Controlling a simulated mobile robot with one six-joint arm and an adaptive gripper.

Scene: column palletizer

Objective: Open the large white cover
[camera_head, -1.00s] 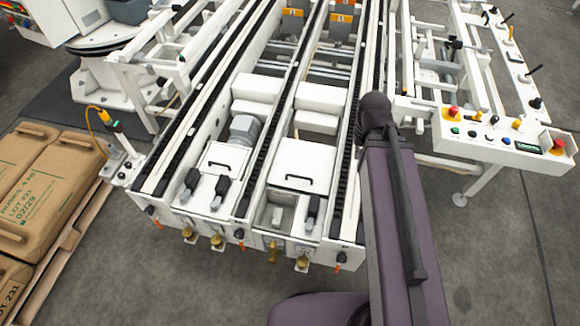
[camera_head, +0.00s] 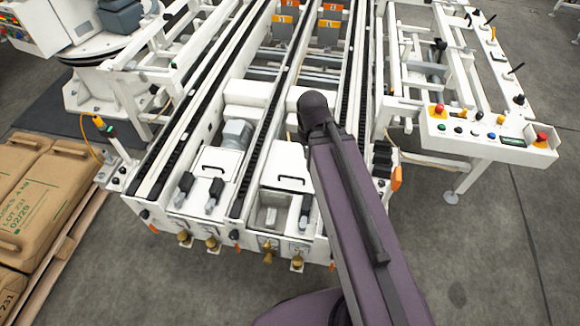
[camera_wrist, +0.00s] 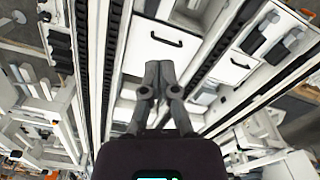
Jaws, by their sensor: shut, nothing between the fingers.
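Two white covers with black bar handles lie on the front of the conveyor machine. The larger, right one (camera_head: 278,177) is flat and closed, its right side partly hidden by my arm. In the wrist view the large white cover (camera_wrist: 146,50) is near the middle, with its black handle (camera_wrist: 166,40) beyond my fingertips. My gripper (camera_wrist: 158,66) is shut and empty, and appears over the cover; I cannot tell the height gap. It is hidden behind my arm in the head view. The smaller cover (camera_head: 216,162) is on the left and also closed.
Black chain rails (camera_head: 262,150) run lengthwise beside the covers. A control panel with buttons (camera_head: 490,135) stands at right. Stacked brown sacks (camera_head: 40,200) on a pallet are at left. Open grey floor lies at front right.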

